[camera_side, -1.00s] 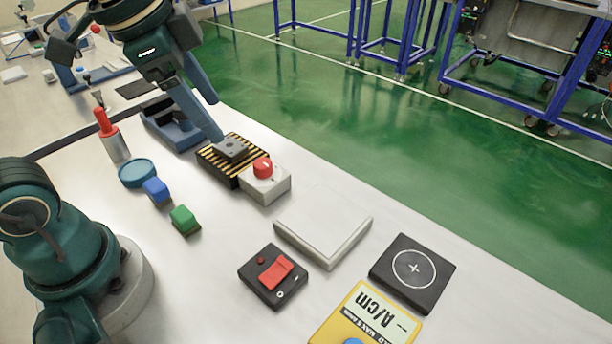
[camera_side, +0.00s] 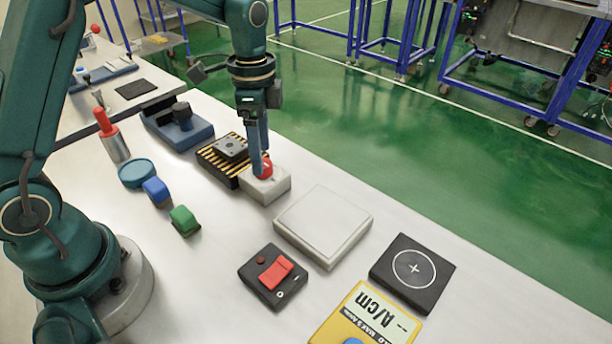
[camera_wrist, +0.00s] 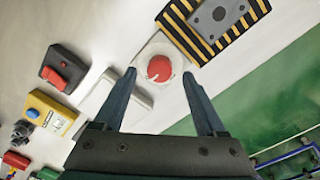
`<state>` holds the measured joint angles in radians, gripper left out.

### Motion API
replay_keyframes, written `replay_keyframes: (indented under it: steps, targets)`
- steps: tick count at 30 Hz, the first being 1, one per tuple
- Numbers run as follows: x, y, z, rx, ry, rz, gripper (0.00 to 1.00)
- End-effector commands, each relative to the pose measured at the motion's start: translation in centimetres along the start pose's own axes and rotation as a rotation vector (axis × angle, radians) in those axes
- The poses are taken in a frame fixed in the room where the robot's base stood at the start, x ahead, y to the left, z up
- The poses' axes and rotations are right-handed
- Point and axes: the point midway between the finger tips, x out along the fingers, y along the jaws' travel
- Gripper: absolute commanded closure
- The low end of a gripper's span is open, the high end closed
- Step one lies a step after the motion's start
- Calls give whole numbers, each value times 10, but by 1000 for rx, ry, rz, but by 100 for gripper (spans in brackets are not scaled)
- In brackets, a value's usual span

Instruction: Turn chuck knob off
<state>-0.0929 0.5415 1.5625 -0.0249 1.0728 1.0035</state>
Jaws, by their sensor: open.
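The chuck knob (camera_side: 269,167) is a round red knob on a pale grey box (camera_side: 277,186), right of the striped block. In the wrist view the red knob (camera_wrist: 159,68) carries a small white mark near its lower left edge. My gripper (camera_side: 262,163) is directly over the box and points down. In the wrist view my gripper (camera_wrist: 159,74) is open, with one finger on each side of the knob and visible gaps between. Part of the knob is hidden by the fingers in the side view.
A yellow-and-black striped block (camera_side: 212,166) with a grey plate (camera_side: 231,147) adjoins the knob box. A pale square pad (camera_side: 323,222), a black box with a red switch (camera_side: 275,274), a yellow meter (camera_side: 369,318) and a black pad (camera_side: 430,272) lie nearby. A blue fixture (camera_side: 192,137) stands behind.

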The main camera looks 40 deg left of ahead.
Motion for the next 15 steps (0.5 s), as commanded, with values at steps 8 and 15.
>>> replay_keyframes:
  steps: [8, 15]
  targets:
    - [23, 0, 0, 1, 0, 0, 27]
    - [24, 0, 0, 0, 1, -1, 27]
